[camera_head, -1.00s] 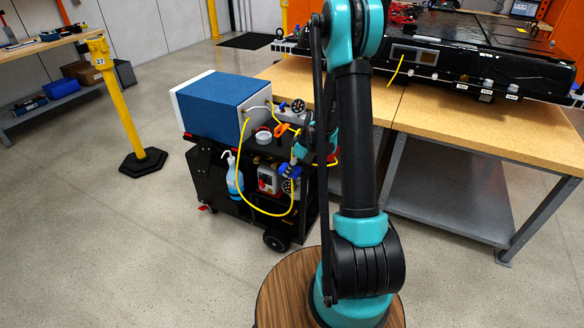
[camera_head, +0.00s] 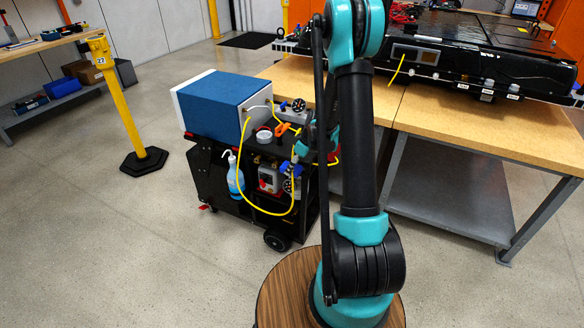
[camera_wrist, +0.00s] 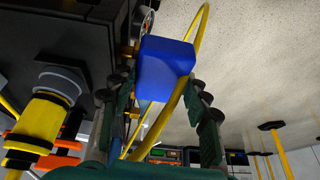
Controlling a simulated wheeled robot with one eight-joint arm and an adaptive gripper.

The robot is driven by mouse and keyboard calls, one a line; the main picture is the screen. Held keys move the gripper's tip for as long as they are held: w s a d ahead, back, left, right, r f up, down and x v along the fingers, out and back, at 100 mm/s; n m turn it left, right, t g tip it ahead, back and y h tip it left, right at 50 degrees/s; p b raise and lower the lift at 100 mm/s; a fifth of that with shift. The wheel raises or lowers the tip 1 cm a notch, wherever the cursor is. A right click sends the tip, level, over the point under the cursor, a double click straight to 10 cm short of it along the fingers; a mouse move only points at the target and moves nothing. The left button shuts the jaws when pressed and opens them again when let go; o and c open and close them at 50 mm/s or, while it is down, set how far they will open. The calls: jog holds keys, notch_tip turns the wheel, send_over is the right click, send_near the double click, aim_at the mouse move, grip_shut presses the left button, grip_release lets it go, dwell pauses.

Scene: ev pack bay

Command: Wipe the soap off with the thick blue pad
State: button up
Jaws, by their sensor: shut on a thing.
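The thick blue pad (camera_wrist: 165,68) is a smooth blue block between the fingertips of my gripper (camera_wrist: 163,97) in the wrist view. My gripper is shut on it, one finger at each side. In the head view the pad is a small blue patch (camera_head: 291,169) at the front right of the black cart (camera_head: 215,185), beside the yellow hose; my gripper (camera_head: 299,153) is there too, partly hidden by my arm. I cannot make out any soap in either view. I cannot tell whether the pad touches anything.
A yellow hose (camera_head: 247,190) loops down the cart front and passes close behind the pad. A wooden bench (camera_head: 480,135) stands at right.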

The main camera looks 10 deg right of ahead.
jog(key=shift+s+a, duration=0.4)
jog(key=shift+s, duration=0.2)
dwell(0.6)
jog(key=shift+s+a+r, duration=0.1)
notch_tip(320, 180, up, 5)
jog(key=s+a, duration=0.2)
jog(key=s, duration=0.1)
dwell(0.8)
dwell(0.6)
